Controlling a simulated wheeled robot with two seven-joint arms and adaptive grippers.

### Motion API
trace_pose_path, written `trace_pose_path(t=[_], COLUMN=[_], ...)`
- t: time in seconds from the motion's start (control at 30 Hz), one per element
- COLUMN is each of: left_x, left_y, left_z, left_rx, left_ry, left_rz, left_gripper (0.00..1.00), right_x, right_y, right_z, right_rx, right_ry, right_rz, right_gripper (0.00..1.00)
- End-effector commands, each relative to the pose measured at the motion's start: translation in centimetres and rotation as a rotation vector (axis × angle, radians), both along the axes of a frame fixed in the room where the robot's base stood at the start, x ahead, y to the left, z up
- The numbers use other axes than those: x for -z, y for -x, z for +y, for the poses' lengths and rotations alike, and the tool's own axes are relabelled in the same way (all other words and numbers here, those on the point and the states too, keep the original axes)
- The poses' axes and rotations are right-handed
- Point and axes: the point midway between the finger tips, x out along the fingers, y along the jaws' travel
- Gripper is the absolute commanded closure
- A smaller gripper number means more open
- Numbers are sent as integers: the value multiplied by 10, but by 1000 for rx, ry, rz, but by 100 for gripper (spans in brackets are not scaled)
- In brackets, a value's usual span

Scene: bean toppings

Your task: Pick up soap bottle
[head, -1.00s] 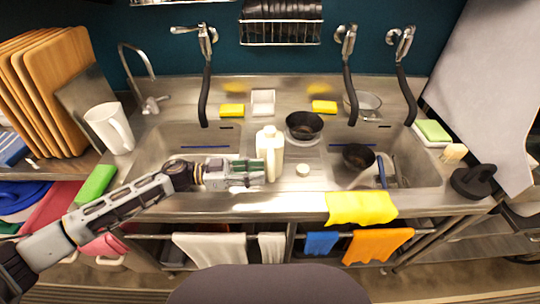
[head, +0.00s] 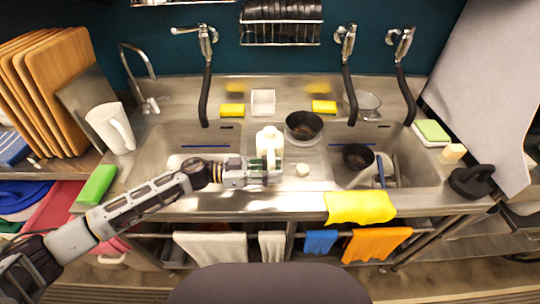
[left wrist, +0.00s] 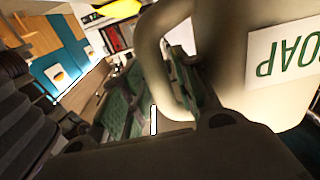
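The cream soap bottle (head: 268,139) stands upright on the steel counter between the two sinks. My left gripper (head: 271,171) is at the front of it and covers its lower part in the head view. In the left wrist view the bottle body (left wrist: 235,65), with a SOAP label, is very close on the right. Its looped handle (left wrist: 148,45) reaches between the green-padded fingers of the left gripper (left wrist: 152,85). The fingers stand apart, with a gap beside the handle. Firm contact cannot be made out. My right gripper is not in view.
A black bowl (head: 304,125) stands just right of the bottle, and a small white round item (head: 302,170) lies near its foot. A yellow cloth (head: 360,207) hangs over the front edge. A white pitcher (head: 110,128) and cutting boards (head: 60,85) are at the left.

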Motion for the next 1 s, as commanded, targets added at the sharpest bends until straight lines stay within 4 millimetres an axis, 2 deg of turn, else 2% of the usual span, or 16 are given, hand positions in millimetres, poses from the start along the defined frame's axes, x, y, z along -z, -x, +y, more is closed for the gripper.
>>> trace_pose_path(t=[0.13, 0.4, 0.77, 1.0], left_x=[0, 0, -3, -18], left_y=[0, 0, 0, 0], left_z=[0, 0, 0, 0], left_rx=[0, 0, 1, 2], left_ry=[0, 0, 2, 2], left_rz=[0, 0, -3, -5], left_gripper=[70, 100, 100, 100], right_x=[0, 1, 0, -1], right_y=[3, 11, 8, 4], right_z=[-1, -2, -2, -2], right_rx=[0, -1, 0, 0], right_ry=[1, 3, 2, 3], right_rz=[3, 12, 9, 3], right_gripper=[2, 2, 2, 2])
